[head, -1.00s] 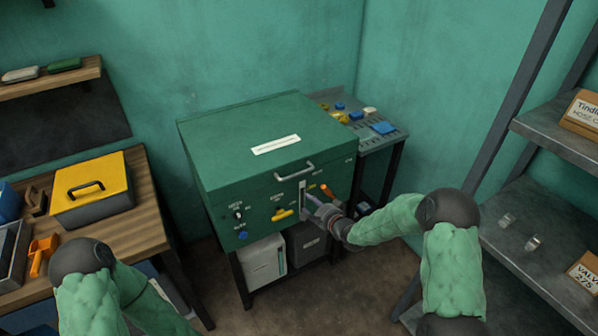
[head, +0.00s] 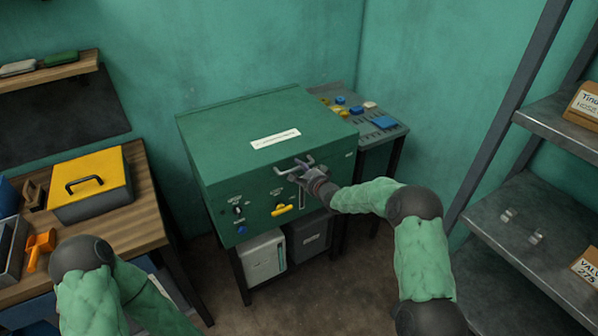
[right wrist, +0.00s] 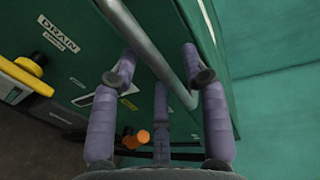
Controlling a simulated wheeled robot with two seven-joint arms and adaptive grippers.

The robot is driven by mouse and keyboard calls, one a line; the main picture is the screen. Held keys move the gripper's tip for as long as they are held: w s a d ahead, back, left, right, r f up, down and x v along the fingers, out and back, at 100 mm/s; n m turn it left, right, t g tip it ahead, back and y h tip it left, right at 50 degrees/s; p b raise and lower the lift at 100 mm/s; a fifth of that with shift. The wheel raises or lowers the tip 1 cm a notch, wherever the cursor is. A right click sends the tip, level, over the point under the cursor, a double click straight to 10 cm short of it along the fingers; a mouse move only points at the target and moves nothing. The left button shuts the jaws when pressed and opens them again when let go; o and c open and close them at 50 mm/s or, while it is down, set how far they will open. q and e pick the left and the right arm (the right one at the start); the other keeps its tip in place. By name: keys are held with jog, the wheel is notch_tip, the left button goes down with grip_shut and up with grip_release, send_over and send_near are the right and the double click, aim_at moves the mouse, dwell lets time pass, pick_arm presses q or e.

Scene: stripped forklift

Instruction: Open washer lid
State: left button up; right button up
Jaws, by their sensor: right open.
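The green washer (head: 240,175) stands against the back wall with its lid (head: 255,125) closed. A metal bar handle sits at the lid's front edge, partly hidden by my right gripper (head: 307,170) in the head view. In the right wrist view the handle (right wrist: 150,50) runs diagonally between the open fingers of the right gripper (right wrist: 155,75). The fingers are around the bar and not closed on it; whether any finger touches it I cannot tell. My left arm (head: 90,285) is at the lower left; its gripper is out of view.
A workbench (head: 140,210) with a yellow-lidded box (head: 90,185) stands at left. A grey side table with small coloured parts (head: 370,122) is right of the washer. A metal shelf (head: 540,225) stands at far right. The washer front has knobs and a yellow handle (head: 285,210).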

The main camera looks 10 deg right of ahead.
jog(key=shift+w+a+f, duration=0.1)
jog(key=shift+w+a, duration=0.05)
jog(key=shift+w, duration=0.25)
grip_shut()
